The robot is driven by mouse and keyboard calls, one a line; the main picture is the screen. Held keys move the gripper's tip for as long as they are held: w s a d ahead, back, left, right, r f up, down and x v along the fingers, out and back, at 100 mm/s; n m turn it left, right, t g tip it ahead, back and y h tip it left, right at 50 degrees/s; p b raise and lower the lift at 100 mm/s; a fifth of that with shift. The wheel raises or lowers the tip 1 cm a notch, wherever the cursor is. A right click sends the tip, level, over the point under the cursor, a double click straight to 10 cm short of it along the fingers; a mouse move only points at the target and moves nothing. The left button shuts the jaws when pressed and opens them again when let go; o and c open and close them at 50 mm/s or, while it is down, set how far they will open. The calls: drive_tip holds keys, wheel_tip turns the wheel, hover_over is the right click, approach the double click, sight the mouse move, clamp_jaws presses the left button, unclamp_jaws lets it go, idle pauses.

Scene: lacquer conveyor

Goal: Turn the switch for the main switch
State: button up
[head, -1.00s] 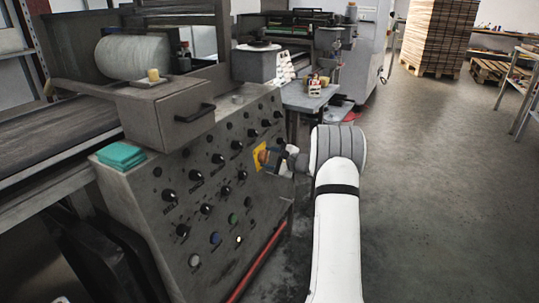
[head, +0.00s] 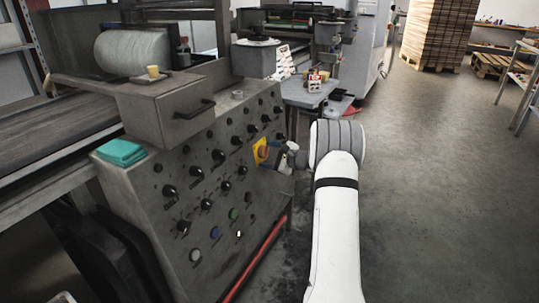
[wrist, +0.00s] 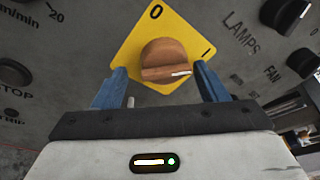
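The main switch is an orange-brown rotary knob (wrist: 166,64) on a yellow plate (wrist: 138,30) marked 0 and I. In the wrist view a white mark on the knob points to the right, below the I. My gripper (wrist: 163,84) is open, with one blue finger on each side below the knob, apart from it. In the head view the yellow plate (head: 259,150) sits near the right end of the grey control panel (head: 150,200), and my gripper (head: 273,155) is close in front of it, partly hiding the knob.
Several black knobs surround the plate, including one (wrist: 285,12) by the LAMPS label. The floor (head: 430,190) to the right is clear.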

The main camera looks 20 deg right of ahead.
drive_tip(key=shift+r, duration=0.2)
drive_tip(key=shift+s+d+r, duration=0.2)
drive_tip(key=shift+s+d, duration=0.05)
drive_tip(key=shift+s, duration=0.1)
drive_tip(key=p+v, duration=0.1)
drive_tip(key=v, duration=0.5)
drive_tip(key=shift+s, duration=0.4)
drive_tip(key=shift+d, duration=0.15)
